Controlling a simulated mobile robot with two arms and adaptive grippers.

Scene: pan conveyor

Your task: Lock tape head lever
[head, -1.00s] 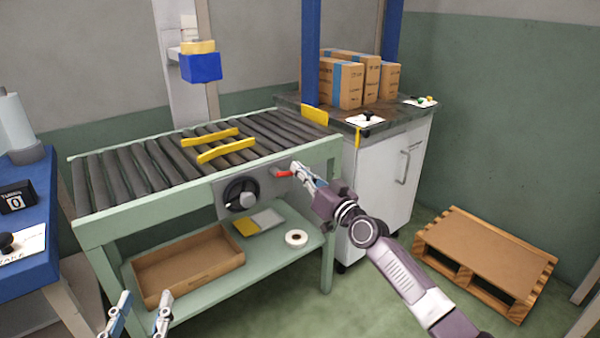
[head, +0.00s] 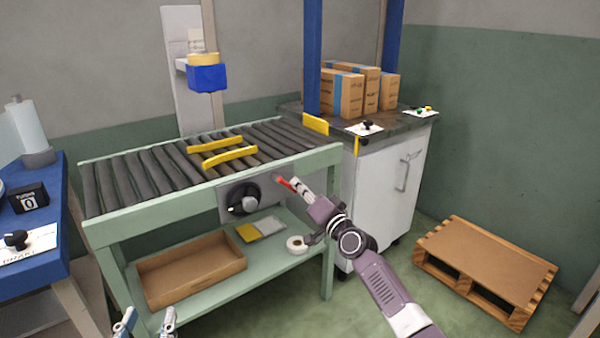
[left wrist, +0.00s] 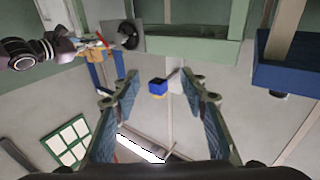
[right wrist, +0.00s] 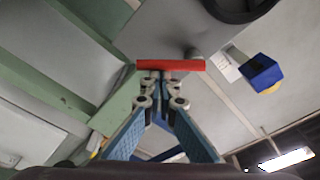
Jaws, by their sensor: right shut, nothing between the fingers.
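The red lever (head: 284,183) sits on the grey panel at the front of the roller conveyor, right of a black handwheel. My right gripper (head: 294,184) is shut with its fingertips at the lever's right end. In the right wrist view the red lever (right wrist: 170,66) lies crosswise just beyond the closed fingertips (right wrist: 162,78); they look in contact with it, with nothing between them. The blue tape head (head: 207,77) with a yellow top hangs on a post above the rollers. My left gripper (head: 146,325) is open and empty, low at the front; its spread fingers (left wrist: 160,85) show in the left wrist view.
The black handwheel (head: 242,198) is close left of the lever. Yellow guide rails (head: 228,158) lie over the rollers. The lower shelf holds a cardboard tray (head: 190,268) and a tape roll (head: 297,244). A white cabinet (head: 385,185) stands right; a pallet (head: 485,270) lies on the floor.

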